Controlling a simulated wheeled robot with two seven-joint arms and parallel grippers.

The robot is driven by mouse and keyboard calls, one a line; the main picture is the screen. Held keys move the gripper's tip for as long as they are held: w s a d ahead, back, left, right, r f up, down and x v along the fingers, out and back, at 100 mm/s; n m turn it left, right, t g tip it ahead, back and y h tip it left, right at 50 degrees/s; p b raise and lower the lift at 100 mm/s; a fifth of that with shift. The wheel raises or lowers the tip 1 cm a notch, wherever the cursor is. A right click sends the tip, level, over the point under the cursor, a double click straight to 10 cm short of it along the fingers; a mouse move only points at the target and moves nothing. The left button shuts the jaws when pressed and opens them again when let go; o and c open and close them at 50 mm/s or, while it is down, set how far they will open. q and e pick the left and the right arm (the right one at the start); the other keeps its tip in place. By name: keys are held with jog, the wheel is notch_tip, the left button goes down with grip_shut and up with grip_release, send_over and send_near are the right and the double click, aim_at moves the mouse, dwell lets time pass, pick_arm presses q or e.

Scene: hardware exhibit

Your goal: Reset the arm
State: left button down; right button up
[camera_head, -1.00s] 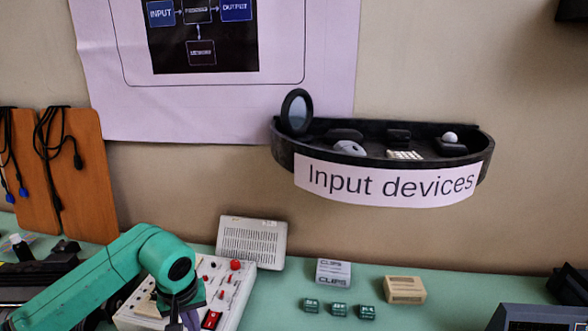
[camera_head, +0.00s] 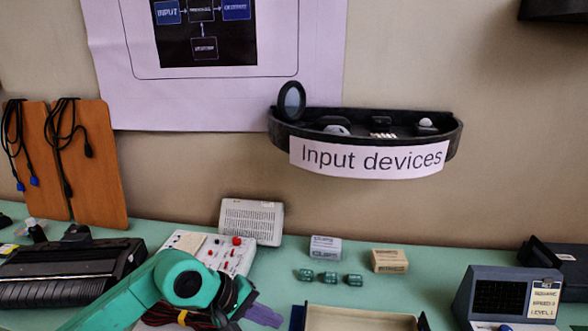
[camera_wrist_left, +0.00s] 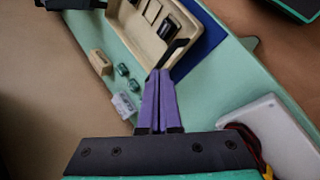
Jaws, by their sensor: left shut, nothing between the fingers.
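My left arm, green, comes in from the lower left in the head view. Its left gripper (camera_head: 264,313) has purple fingers and hangs over the table (camera_head: 225,295), in front of the white panel board. In the left wrist view the two purple fingers (camera_wrist_left: 159,100) lie side by side, shut with nothing between them. They point toward a beige tray (camera_wrist_left: 152,43) that holds a few dark items. My right gripper is in neither view.
Small green blocks (camera_head: 330,277), a grey box (camera_head: 325,248) and a beige box (camera_head: 389,261) stand mid-table. A white panel board (camera_head: 238,255) is behind my arm. A grey device (camera_head: 508,296) stands right, a black machine (camera_head: 70,270) left. A wall shelf (camera_head: 366,130) hangs above.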

pick_arm(q)
jog(key=d+r+n+t+h, duration=0.2)
jog(key=d+r+n+h, duration=0.3)
jog(key=r, duration=0.2)
jog(key=d+r+n+t+h, duration=0.2)
jog(key=d+r+n+h, duration=0.25)
jog(key=r, duration=0.35)
jog(key=w+a+r+n+t+y, duration=0.3)
jog(key=a+n+t, duration=0.25)
jog(key=n, duration=0.55)
jog(key=w+a+r+n+t+y, duration=0.2)
jog(key=a+n+t, duration=0.4)
jog(key=n, duration=0.5)
jog(key=a+f+n+g+y, duration=0.3)
jog(key=a+f+n+y, duration=1.15)
jog(key=n, duration=0.65)
jog(key=s+a+f+n+g+h, duration=0.25)
jog(key=s+f+n+g, duration=0.85)
jog(key=s+f, duration=0.8)
notch_tip(320, 180, down, 23)
jog(key=s+g, duration=0.1)
jog(key=g, duration=0.1)
jog(key=s+a+f+g, duration=0.1)
jog(key=s+a+f, duration=0.1)
jog(key=s+f, duration=1.3)
jog(key=s, duration=0.2)
jog(key=shift+s+a+f+m, duration=0.15)
jog(key=shift+s+f+m, duration=0.15)
jog(key=shift+m, duration=0.05)
